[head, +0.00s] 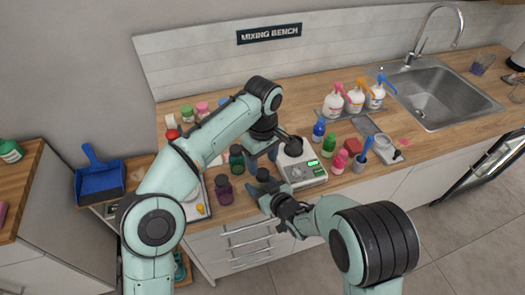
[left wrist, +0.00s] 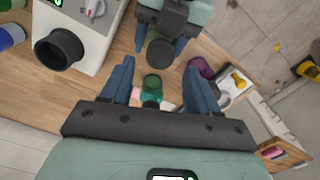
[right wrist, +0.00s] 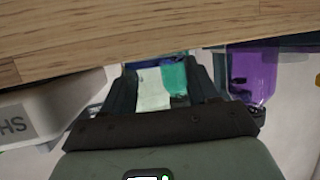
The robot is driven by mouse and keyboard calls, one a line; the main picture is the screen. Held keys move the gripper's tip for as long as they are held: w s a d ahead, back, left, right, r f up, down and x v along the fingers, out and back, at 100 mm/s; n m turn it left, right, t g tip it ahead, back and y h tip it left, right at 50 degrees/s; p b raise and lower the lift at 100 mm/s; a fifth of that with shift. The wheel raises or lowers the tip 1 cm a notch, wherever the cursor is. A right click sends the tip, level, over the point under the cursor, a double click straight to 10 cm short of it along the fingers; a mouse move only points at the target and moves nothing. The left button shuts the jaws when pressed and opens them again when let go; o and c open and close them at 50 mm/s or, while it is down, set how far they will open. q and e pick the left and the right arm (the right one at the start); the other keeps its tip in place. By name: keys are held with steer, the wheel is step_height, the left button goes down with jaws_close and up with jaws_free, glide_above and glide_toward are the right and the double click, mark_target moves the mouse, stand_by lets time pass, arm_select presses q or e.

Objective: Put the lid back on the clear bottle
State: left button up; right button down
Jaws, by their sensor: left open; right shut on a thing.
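My right gripper (head: 268,188) is shut at the counter's front edge. In the right wrist view a see-through bottle with a white label (right wrist: 152,90) shows between its fingers, with teal showing beside the label. A round black lid (head: 262,174) shows at the top of what it holds; the lid also shows in the left wrist view (left wrist: 160,54). I cannot tell whether it is fully seated. My left gripper (head: 263,157) is open and empty, just behind and above the lid, its fingers pointing down.
The green bottle (head: 237,162) and purple bottle (head: 224,188) stand close on the left.

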mark_target(262, 173)
arm_select(q)
steer(key=shift+f, duration=2.1)
steer(key=c, duration=1.1)
steer(key=m, duration=0.6)
steer(key=shift+m, duration=0.3)
steer(key=o, duration=1.2)
